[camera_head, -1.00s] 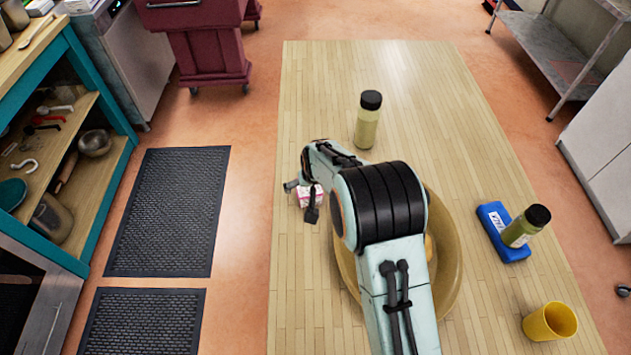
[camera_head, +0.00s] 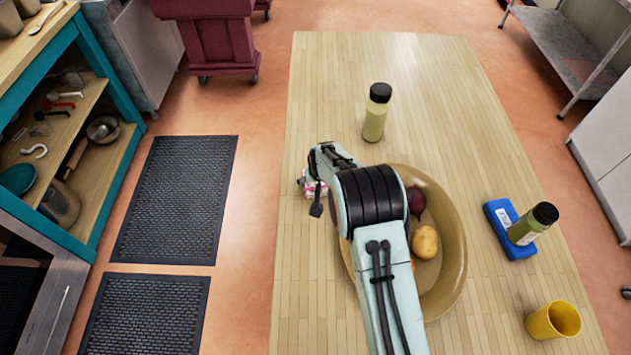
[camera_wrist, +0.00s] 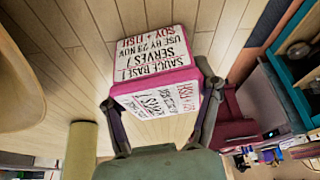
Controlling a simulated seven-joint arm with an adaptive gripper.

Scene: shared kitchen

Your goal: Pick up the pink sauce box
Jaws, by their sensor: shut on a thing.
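The pink sauce box (camera_wrist: 160,88) is white with pink edges and handwritten labels, "SAUCE BASE", "SOY + FISH". My gripper (camera_wrist: 157,80) is shut on it, one finger at each side, in the wrist view. In the head view my gripper (camera_head: 312,193) is at the table's left side, and the box (camera_head: 309,187) shows only in part behind it. I cannot tell how far the box is above the table.
A wide tan bowl (camera_head: 452,255) with a potato and a beet lies right of my gripper, partly under my arm. A green bottle (camera_head: 375,118) stands behind it. Right are a blue box (camera_head: 499,216) with another bottle, and a yellow cup (camera_head: 553,320).

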